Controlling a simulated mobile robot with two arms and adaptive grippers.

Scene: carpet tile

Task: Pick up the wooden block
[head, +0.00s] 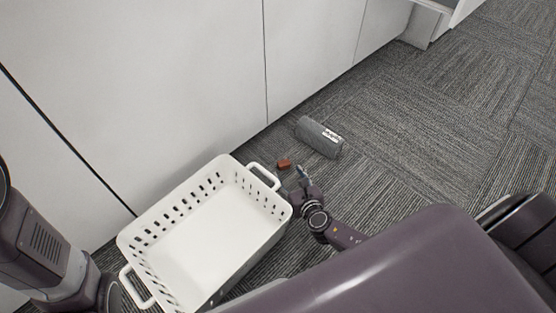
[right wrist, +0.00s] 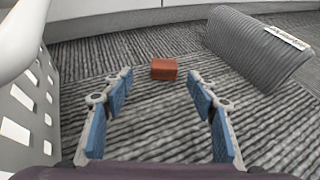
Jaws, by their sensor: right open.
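The wooden block (head: 284,164) is a small reddish-brown piece lying on the carpet, between the basket and a grey cylinder. In the right wrist view the block (right wrist: 164,69) lies ahead of the fingertips, roughly centred between them. My right gripper (head: 301,180) is just short of the block in the head view. In the right wrist view the right gripper (right wrist: 161,82) is open, its blue-padded fingers apart with nothing between them. My left arm shows at the left edge of the head view, but its gripper fingers are not visible.
A white perforated basket (head: 206,250) stands left of my right gripper; its wall (right wrist: 24,95) is close in the wrist view. A grey ribbed cylinder (head: 318,138) with a white label lies right of the block. White cabinet fronts (head: 150,75) rise behind. Carpet to the right is clear.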

